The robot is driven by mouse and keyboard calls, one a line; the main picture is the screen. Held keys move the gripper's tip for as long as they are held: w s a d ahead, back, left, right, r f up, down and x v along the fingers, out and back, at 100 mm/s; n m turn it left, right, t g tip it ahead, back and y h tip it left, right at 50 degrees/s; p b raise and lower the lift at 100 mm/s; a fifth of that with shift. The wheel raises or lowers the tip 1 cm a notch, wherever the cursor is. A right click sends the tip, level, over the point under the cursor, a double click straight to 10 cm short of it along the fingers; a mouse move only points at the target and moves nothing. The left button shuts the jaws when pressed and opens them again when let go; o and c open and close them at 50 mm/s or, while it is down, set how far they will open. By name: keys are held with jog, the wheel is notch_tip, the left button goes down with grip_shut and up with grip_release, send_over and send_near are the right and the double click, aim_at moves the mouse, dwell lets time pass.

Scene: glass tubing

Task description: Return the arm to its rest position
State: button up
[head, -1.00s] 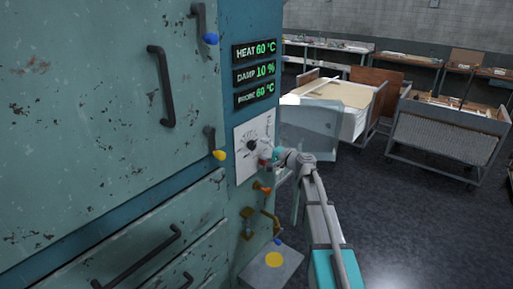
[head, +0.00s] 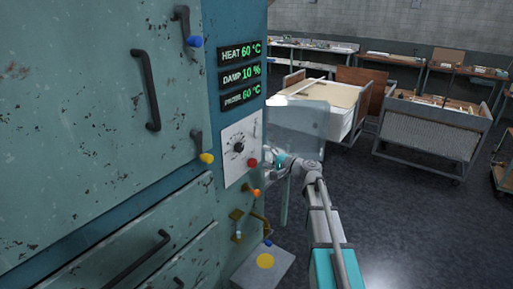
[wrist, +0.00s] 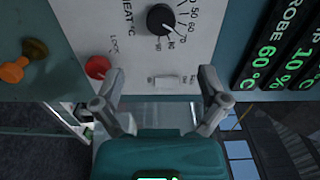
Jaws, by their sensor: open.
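My arm reaches forward from the lower right in the head view. My gripper (head: 268,160) is at the right edge of the white control panel (head: 229,169). In the wrist view its two grey fingers stand wide apart, and my gripper (wrist: 160,82) holds nothing. The black dial (wrist: 160,19) and a white switch (wrist: 172,81) lie beyond the gap between the fingers. A red knob (wrist: 98,67) is beside the left fingertip. I cannot tell how far the fingertips are from the panel.
The teal cabinet (head: 90,120) fills the left, with handles and lit displays (head: 240,72). An orange knob (head: 252,192) and brass valve (head: 237,222) stick out below the panel. A clear sheet (head: 297,128) stands behind my wrist. Open floor (head: 420,220) lies to the right.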

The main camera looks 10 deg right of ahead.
jog(key=s+a+f+n+g+h, duration=0.2)
jog(key=s+a+f+n+g, duration=0.15)
jog(key=s+f, duration=0.35)
jog(key=s+a+f+n+g+h, duration=0.35)
jog(key=s+f+g, duration=0.2)
jog(key=s, duration=0.25)
jog(key=s+d+f+g+h, duration=0.2)
jog(key=s+f+h, duration=0.1)
jog(key=s, duration=0.4)
jog(key=s+d+f+n+g+h, duration=0.1)
jog(key=s+d+f+h, duration=0.2)
jog(key=s, duration=0.5)
jog(key=shift+g+h, duration=0.4)
jog(key=shift+h, duration=0.25)
dwell(4.3)
